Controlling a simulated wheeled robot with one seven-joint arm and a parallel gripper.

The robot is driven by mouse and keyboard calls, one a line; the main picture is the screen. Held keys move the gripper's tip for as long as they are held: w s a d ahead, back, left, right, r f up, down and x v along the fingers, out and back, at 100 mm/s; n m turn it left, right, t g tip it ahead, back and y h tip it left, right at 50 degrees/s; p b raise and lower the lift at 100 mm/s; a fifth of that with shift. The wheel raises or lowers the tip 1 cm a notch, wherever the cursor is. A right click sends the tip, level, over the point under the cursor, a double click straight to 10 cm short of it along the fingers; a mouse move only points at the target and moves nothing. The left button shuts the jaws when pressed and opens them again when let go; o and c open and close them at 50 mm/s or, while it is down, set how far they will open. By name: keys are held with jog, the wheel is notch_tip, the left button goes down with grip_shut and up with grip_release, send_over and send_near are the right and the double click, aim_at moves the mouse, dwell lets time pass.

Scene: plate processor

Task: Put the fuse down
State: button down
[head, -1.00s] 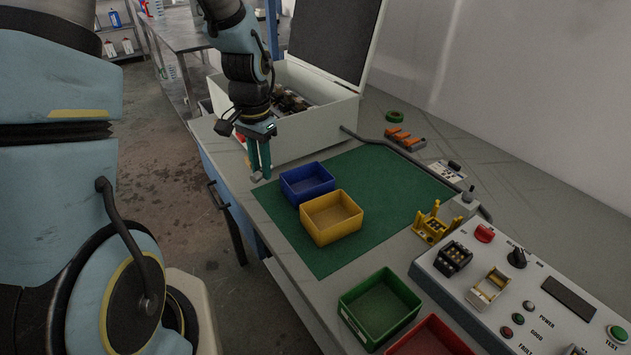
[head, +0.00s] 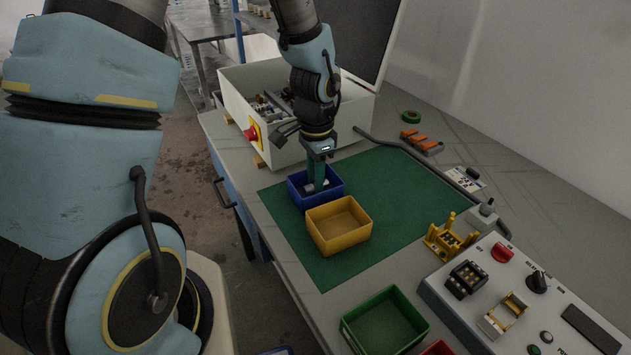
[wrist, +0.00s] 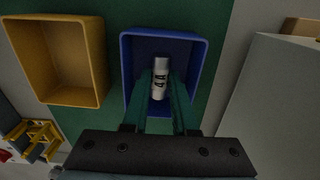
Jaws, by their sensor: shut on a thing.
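The fuse (wrist: 160,78) is a small white cylinder with dark markings and a grey end. My gripper (wrist: 160,92) is shut on it, one finger on each side. The fuse also shows in the head view (head: 311,187) low between the fingers. My gripper in the head view (head: 317,180) points down into the blue bin (head: 301,204), with the fingertips inside its walls. The blue bin also shows in the wrist view (wrist: 203,62) around the fuse. I cannot tell whether the fuse touches the bin's floor.
A yellow bin (head: 337,247) stands right beside the blue bin on the green mat (head: 408,200). A white box with an open lid (head: 236,88) is close behind. A green bin (head: 357,338) and the test panel (head: 440,293) are at the front right.

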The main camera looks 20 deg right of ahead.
jog(key=shift+f, duration=0.55)
jog(key=c, duration=0.7)
grip_release()
jog(key=shift+f, duration=0.1)
notch_tip(320, 180, up, 12)
jog(key=w+a+r+n+t, duration=0.1)
jog(key=a+n, duration=1.4)
jog(key=a, duration=1)
jog(key=shift+a+n+t+b, duration=0.2)
jog(key=shift+n+t+b, duration=0.1)
jog(key=shift+b, duration=0.1)
jog(key=shift+w, duration=0.1)
